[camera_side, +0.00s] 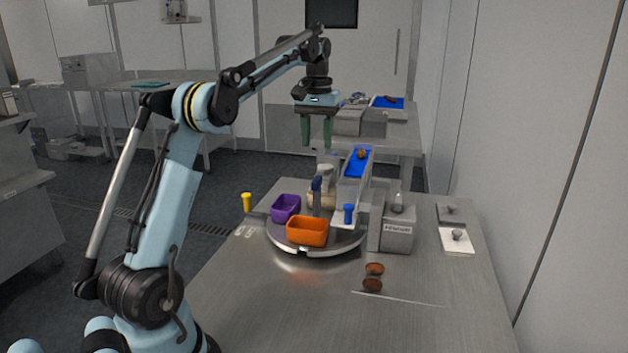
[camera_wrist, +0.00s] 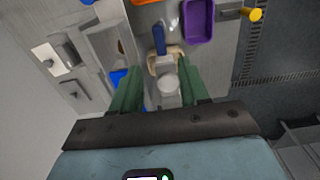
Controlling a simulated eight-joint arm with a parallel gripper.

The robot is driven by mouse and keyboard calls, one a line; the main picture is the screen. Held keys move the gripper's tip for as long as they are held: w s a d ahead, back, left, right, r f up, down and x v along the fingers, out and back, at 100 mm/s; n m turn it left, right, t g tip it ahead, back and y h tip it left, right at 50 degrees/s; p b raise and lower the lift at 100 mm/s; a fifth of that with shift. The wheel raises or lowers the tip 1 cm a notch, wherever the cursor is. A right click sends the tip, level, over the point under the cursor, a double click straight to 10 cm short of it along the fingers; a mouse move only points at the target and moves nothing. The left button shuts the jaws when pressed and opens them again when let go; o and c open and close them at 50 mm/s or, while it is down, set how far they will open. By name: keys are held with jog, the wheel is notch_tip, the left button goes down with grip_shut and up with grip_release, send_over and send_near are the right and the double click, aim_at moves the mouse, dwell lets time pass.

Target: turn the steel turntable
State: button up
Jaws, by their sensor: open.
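The steel turntable (camera_side: 345,243) is a round disc on the metal bench in the side view. It carries a purple bin (camera_side: 286,207) and an orange bin (camera_side: 307,231). A dark blue upright handle (camera_side: 317,185) stands near the bins and also shows in the wrist view (camera_wrist: 160,38). My gripper (camera_side: 316,142) is open and empty, pointing down above and behind the turntable. In the wrist view, its green fingers (camera_wrist: 157,78) are apart, with a pale cylindrical part (camera_wrist: 168,84) below between them. The purple bin (camera_wrist: 197,20) lies ahead of the fingers. Most of the turntable is outside the wrist view.
A sloped chute with a blue bed (camera_side: 355,165) holds a date. A grey box (camera_side: 397,232) stands to its right. The bench's near part is mostly clear.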

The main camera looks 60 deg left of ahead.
aim_at(317, 179)
notch_tip(317, 179, down, 10)
jog(key=shift+f, duration=0.15)
dwell(0.4)
grip_shut()
